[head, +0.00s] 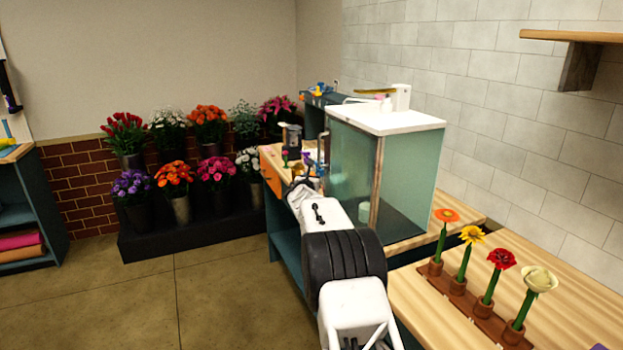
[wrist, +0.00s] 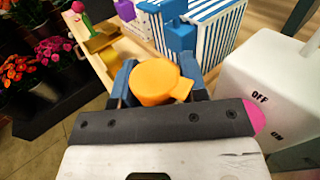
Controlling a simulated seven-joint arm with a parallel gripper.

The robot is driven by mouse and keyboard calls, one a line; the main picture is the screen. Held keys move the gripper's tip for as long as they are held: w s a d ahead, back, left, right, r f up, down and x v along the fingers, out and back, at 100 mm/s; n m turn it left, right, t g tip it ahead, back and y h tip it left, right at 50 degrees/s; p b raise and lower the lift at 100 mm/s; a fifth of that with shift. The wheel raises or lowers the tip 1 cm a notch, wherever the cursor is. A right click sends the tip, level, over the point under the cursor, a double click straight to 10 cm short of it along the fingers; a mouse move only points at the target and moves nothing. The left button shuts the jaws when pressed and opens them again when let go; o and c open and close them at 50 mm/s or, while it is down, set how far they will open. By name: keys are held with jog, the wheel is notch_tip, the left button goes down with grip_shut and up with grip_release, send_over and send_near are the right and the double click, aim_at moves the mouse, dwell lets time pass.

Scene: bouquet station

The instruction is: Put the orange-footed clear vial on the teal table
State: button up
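In the wrist view my gripper (wrist: 158,82) has its blue fingers on either side of a round orange piece (wrist: 158,80) with a small tab. It fills the gap between them; I cannot tell whether they press on it. It may be the vial's orange foot, but no clear body shows. In the head view my gripper (head: 297,184) is small and partly hidden by my arm, at the wooden counter's far end. Two teal-bodied, wood-topped pieces show: one at far left (head: 32,208) and one under the counter (head: 287,252). I cannot tell which is the teal table.
A glass-sided cabinet (head: 349,165) stands right of my arm. Flowers in a brown holder (head: 473,309) stand at front right. Flower buckets on a black stand (head: 200,238) are behind left. A white ON/OFF box (wrist: 262,85) and blue-striped box (wrist: 218,30) are close to my gripper.

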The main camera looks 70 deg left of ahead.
jog(key=o, duration=0.3)
jog(key=shift+r, duration=0.2)
jog(key=shift+s+d, duration=0.1)
jog(key=v, duration=1.1)
jog(key=shift+s+d, duration=0.15)
jog(key=shift+d, duration=0.2)
dwell(0.4)
jog(key=shift+o, duration=0.3)
